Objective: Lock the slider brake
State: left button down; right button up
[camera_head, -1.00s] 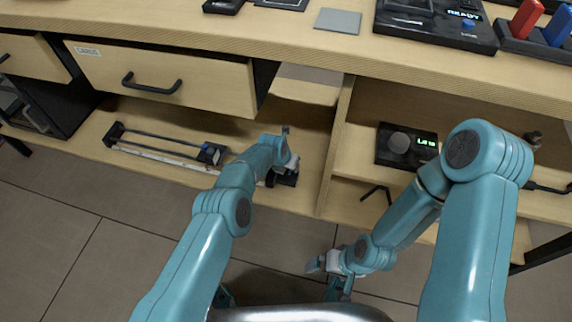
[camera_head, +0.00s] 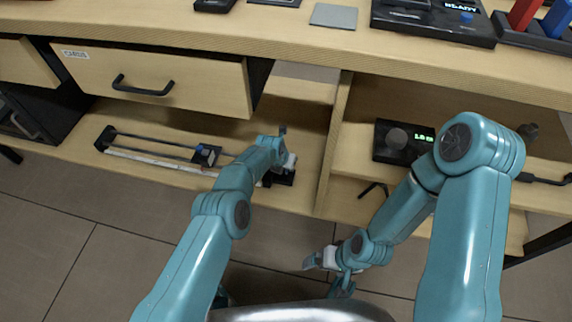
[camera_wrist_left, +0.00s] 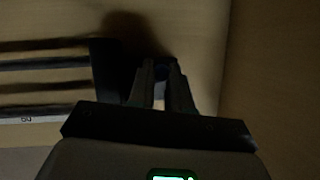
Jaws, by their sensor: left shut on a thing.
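The slider (camera_head: 150,147) lies on the lower shelf, two dark rails over a pale ruled strip. A dark carriage with a blue spot (camera_head: 206,155) sits on its rails. My left gripper (camera_head: 283,170) is at the black right end of the slider (camera_head: 282,179). In the left wrist view my left gripper (camera_wrist_left: 163,75) is shut on a dark part at the end of the rails (camera_wrist_left: 50,62). I cannot make out the brake's shape there; fingers and shadow hide it. My right gripper (camera_head: 313,262) hangs low in front of the shelf, away from the slider; its fingers are unclear.
A drawer with a black handle (camera_head: 143,88) juts out above the slider. An upright divider (camera_head: 334,145) stands right of my left gripper. A black device with a green display (camera_head: 403,142) sits right of the divider. The floor in front is clear.

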aim_at(284, 181)
pick_arm(q)
jog(key=shift+s+a+r+t+h+p, duration=0.1)
jog(key=shift+s+t+h+p, duration=0.5)
jog(key=shift+p, duration=2.25)
jog(key=shift+s+a+t+h+p, duration=0.1)
jog(key=shift+s+t+p, duration=0.55)
jog(key=shift+p, duration=2.15)
jog(key=shift+w+f+t, duration=0.2)
jog(key=shift+f+t, duration=0.15)
jog(key=shift+t, duration=0.3)
jog(key=b, duration=0.1)
jog(key=f+t+b, duration=0.1)
jog(key=b, duration=0.1)
jog(key=shift+s+a+m+h, duration=0.15)
jog(key=shift+s+m+h, duration=0.05)
jog(key=shift+m+h, duration=0.1)
jog(key=t+b, duration=0.1)
jog(key=s+t+h+b, duration=0.1)
jog(key=t+b, duration=0.1)
jog(key=shift+a, duration=0.2)
jog(key=shift+s+t+h+b, duration=0.15)
jog(key=shift+t+h+b, duration=0.15)
jog(key=shift+t+b, duration=0.35)
jog(key=c, duration=1.1)
grip_release()
jog(key=shift+r, duration=0.15)
